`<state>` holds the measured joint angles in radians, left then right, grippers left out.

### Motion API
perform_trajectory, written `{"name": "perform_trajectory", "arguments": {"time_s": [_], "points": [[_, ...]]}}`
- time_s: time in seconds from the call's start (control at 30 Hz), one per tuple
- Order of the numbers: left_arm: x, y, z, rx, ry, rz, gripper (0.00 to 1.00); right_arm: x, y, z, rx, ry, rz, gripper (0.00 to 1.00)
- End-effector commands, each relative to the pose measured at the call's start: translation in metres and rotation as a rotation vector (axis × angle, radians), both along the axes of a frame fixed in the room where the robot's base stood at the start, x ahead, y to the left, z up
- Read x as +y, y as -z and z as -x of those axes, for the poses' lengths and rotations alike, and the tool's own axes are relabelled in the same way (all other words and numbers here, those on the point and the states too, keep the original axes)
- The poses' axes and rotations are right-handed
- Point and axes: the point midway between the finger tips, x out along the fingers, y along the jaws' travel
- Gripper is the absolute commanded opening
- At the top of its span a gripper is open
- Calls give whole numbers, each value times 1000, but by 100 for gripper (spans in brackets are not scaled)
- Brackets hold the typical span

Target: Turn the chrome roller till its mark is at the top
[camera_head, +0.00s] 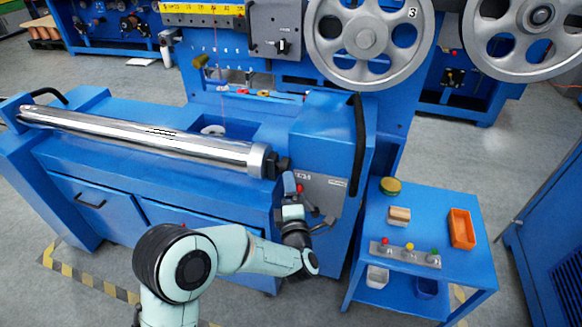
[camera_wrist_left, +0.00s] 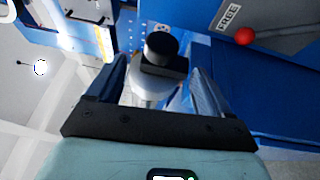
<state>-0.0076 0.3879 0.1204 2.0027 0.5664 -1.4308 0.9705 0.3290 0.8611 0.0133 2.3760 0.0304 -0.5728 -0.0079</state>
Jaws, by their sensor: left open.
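The chrome roller (camera_head: 150,140) lies across the blue machine at the left, its near end at the right by the machine's housing. A black shaft end (camera_head: 277,165) sticks out from its right end. In the left wrist view, the black shaft end (camera_wrist_left: 164,62) and the silver roller end (camera_wrist_left: 150,88) show between my fingers. My left gripper (camera_head: 290,184) is open just below and right of the shaft end; its fingers also show in the left wrist view (camera_wrist_left: 157,82). Small dark streaks show on the roller's top; I cannot tell whether they are the mark. My right gripper is not in view.
A grey plate with a red-knobbed lever (camera_head: 300,188) is close right of my gripper; in the left wrist view the red knob (camera_wrist_left: 244,36) is beside the word FREE. A blue cart (camera_head: 470,275) with an orange bin (camera_head: 462,229) stands right. Large pulleys (camera_head: 368,40) hang above.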

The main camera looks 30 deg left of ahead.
Motion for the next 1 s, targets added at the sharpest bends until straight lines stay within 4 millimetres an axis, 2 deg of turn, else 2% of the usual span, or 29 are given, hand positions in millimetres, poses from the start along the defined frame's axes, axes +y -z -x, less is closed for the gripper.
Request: {"name": "perform_trajectory", "arguments": {"time_s": [0.2,0.4,0.6,0.87,0.9,0.97,1.0], "points": [[29,-1,-39,2,-2,-2,80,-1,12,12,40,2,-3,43],[47,-3,-65,3,0,-1,80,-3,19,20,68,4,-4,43],[55,-5,-75,4,1,-2,80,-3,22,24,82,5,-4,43],[56,-5,-76,5,2,-2,80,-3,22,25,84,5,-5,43],[55,-5,-76,5,2,-2,77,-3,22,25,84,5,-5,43],[55,-5,-76,5,2,-2,57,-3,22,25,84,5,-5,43],[55,-5,-76,5,2,-2,44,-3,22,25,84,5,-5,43]]}}
